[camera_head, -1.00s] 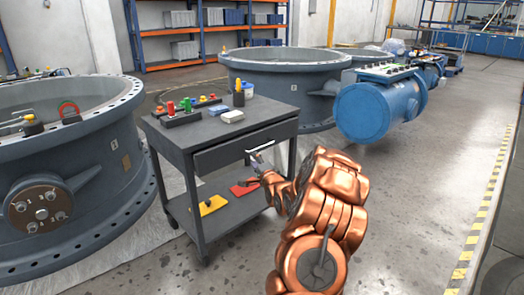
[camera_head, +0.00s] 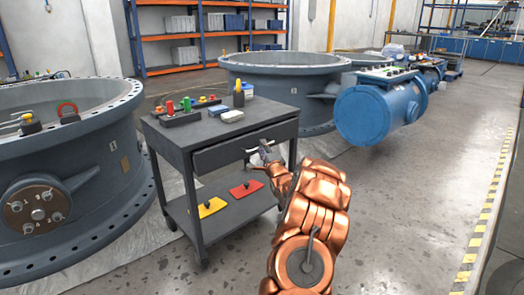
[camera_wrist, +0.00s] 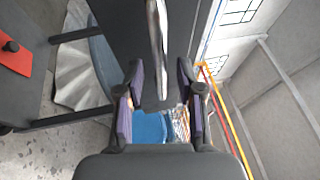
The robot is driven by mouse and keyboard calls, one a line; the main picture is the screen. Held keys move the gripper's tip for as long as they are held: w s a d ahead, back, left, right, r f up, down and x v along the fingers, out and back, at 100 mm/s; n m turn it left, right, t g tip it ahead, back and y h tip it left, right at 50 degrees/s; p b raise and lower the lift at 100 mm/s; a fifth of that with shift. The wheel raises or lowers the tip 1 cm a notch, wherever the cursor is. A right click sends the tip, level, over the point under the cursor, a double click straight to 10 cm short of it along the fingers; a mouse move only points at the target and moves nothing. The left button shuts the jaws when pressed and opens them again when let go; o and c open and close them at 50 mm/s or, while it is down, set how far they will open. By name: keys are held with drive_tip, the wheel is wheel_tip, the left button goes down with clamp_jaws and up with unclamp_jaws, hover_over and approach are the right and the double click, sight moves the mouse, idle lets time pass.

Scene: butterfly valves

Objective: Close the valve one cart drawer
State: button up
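The valve one cart (camera_head: 188,145) is a dark grey two-level cart in front of the large grey valve bodies. Its drawer (camera_head: 222,154) lies under the top on the side facing me, with a pale bar handle (camera_head: 252,150). My gripper (camera_head: 263,155) is at the handle. In the wrist view, the two fingers (camera_wrist: 158,105) stand apart with nothing between them, and the silvery handle (camera_wrist: 157,40) lies just beyond the tips. Contact cannot be told.
Coloured valve parts (camera_head: 187,107) and a white box (camera_head: 232,116) stand on the cart top. Yellow (camera_head: 210,207) and red (camera_head: 246,188) plates lie on the lower shelf. A blue tank (camera_head: 370,115) stands behind right. The floor to the right is clear.

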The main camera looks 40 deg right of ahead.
drive_tip(key=shift+w+d+r, duration=0.15)
drive_tip(key=shift+w+d, duration=0.15)
drive_tip(key=shift+w, duration=0.25)
drive_tip(key=shift+c, duration=0.4)
clamp_jaws()
